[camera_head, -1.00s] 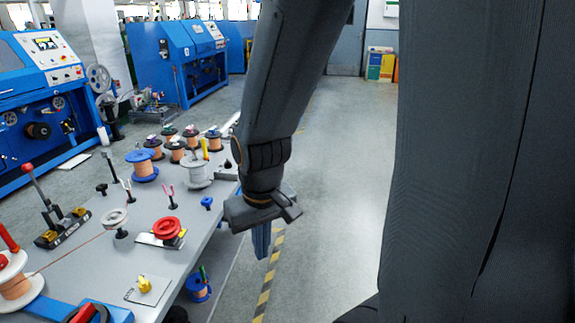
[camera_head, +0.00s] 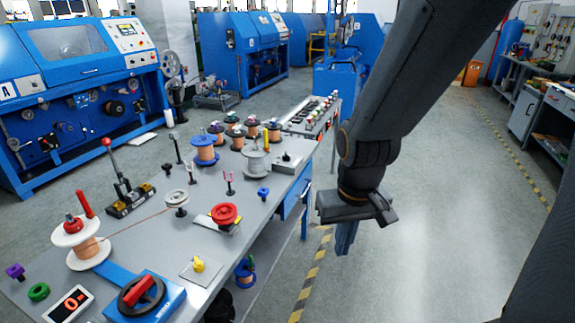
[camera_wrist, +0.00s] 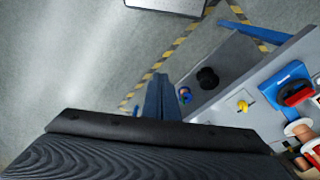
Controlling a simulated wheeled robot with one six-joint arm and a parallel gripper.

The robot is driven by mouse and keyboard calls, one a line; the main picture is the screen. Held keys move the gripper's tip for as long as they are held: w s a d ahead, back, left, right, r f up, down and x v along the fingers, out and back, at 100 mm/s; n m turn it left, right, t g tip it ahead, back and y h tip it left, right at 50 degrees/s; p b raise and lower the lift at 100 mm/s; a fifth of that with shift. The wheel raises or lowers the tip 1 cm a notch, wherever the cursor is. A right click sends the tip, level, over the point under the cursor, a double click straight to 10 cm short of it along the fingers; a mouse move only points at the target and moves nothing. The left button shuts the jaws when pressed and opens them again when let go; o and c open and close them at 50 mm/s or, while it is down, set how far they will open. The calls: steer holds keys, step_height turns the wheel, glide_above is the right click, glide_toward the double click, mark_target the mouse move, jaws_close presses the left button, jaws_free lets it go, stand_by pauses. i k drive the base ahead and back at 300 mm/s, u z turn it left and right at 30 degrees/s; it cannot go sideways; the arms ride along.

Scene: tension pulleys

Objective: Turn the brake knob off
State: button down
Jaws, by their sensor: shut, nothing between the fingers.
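My gripper (camera_head: 345,240) hangs over open floor, to the right of the grey table (camera_head: 262,212), with its blue fingers together and empty. In the wrist view the fingers (camera_wrist: 160,97) also point at bare floor. Near the table's front, a red bar handle (camera_head: 139,291) sits on a black disc on a blue base. A yellow knob (camera_head: 199,264) stands on a small grey plate. No readable label tells me which one is the brake knob. Both also show in the wrist view, the yellow knob (camera_wrist: 242,105) and the red handle (camera_wrist: 297,95), well apart from my gripper.
A white spool with a red top (camera_head: 87,252), a red wheel (camera_head: 224,214), a red-tipped lever (camera_head: 119,180) and several wire spools stand on the table. Blue machines line the back. Floor right of the table is clear.

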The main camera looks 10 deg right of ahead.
mark_target(286, 157)
steer(key=z, duration=0.35)
steer(key=i, duration=1.2)
steer(key=u, duration=0.75)
steer(key=i, duration=0.35)
steer(key=u, duration=0.25)
